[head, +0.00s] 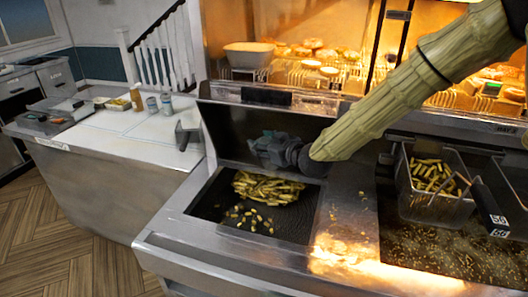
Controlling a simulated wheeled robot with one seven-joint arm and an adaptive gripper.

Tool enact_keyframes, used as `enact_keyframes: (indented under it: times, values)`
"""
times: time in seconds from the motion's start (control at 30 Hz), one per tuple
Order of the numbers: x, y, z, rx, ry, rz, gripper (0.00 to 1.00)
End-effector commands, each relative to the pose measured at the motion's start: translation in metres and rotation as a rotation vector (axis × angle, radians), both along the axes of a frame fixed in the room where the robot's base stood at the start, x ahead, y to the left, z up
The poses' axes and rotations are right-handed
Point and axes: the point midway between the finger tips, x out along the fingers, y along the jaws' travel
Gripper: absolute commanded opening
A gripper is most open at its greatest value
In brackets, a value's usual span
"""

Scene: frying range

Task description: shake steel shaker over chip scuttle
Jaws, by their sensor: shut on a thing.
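The chip scuttle (218,228) is a dark, shallow well in the steel range top, with a heap of chips (268,188) at its back and several loose bits nearer the front. My gripper (262,150) is over the back of the scuttle, above the heap, in front of a dark upright panel. It is shut on a small greyish thing, most likely the steel shaker, whose outline blends with the dark fingers. I cannot tell its tilt or whether anything falls from it.
A fry basket (437,207) with chips stands in the fryer at right, its black handle toward the front. A lit warming cabinet (300,60) is behind. At left, a white counter (125,128) holds a grey can (152,105), a bottle (167,103) and small tubs.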

Motion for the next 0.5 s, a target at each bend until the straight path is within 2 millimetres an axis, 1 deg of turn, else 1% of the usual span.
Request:
enact_keyframes:
  times: [0.07, 0.3, 0.5]
  values:
    - [0.001, 0.0, -0.003, 0.049, -0.014, -0.002, 0.0]
    - [0.001, 0.002, 0.005, 0.196, -0.063, -0.002, 0.0]
    - [0.002, 0.003, 0.013, 0.286, -0.093, -0.002, 0.0]
